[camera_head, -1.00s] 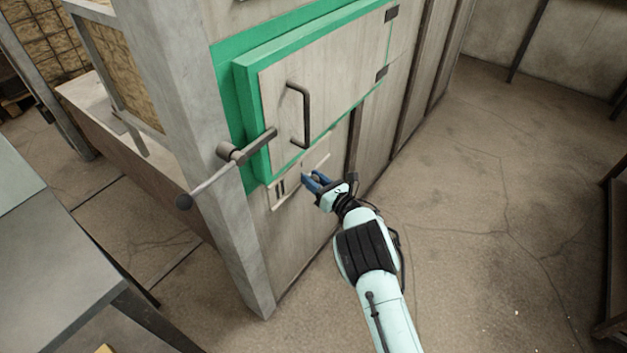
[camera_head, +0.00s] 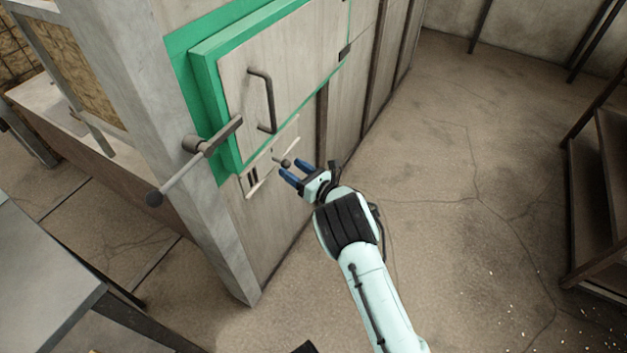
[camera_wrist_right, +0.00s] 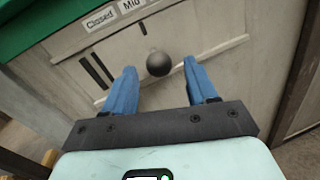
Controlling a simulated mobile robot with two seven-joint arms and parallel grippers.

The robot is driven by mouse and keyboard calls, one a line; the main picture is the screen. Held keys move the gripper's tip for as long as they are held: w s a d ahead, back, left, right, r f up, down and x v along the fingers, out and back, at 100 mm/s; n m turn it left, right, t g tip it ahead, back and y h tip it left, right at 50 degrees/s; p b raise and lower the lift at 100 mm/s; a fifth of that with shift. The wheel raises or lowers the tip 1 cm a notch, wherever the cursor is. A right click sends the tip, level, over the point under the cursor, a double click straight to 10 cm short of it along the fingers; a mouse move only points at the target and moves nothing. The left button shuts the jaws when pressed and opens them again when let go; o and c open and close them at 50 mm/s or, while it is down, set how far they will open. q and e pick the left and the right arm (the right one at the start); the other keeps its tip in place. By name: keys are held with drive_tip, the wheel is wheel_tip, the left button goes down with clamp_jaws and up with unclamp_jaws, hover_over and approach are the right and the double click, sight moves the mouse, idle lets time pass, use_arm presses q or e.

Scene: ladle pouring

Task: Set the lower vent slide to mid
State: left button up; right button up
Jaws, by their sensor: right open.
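The lower vent slide is a light plate with dark slots (camera_head: 252,179) below the green-framed door. A round dark knob (camera_head: 286,163) sticks out from it. In the right wrist view the knob (camera_wrist_right: 158,64) lies just beyond and between the two blue fingertips, apart from both. A "Closed" label (camera_wrist_right: 99,18) and a "Mid" label (camera_wrist_right: 130,6) sit above the slide, with another label cut off by the top edge. My right gripper (camera_head: 292,173) is open and empty, facing the knob; it also shows in the right wrist view (camera_wrist_right: 160,82). My left gripper is out of view.
The green door frame (camera_head: 204,75) stands out above the vent, with a handle (camera_head: 263,100) and a long latch lever (camera_head: 185,175) on the left. A grey table (camera_head: 45,270) stands at lower left. The floor to the right is clear up to a shelf (camera_head: 600,190).

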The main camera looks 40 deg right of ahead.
use_arm(q)
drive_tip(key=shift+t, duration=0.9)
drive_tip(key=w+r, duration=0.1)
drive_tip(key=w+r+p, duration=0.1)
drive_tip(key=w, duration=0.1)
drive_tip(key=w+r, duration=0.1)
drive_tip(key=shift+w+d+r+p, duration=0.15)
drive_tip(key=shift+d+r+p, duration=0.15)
drive_tip(key=shift+p, duration=0.1)
use_arm(e)
drive_tip(key=s+d, duration=0.2)
drive_tip(key=s, duration=0.7)
drive_tip(key=shift+s, duration=0.3)
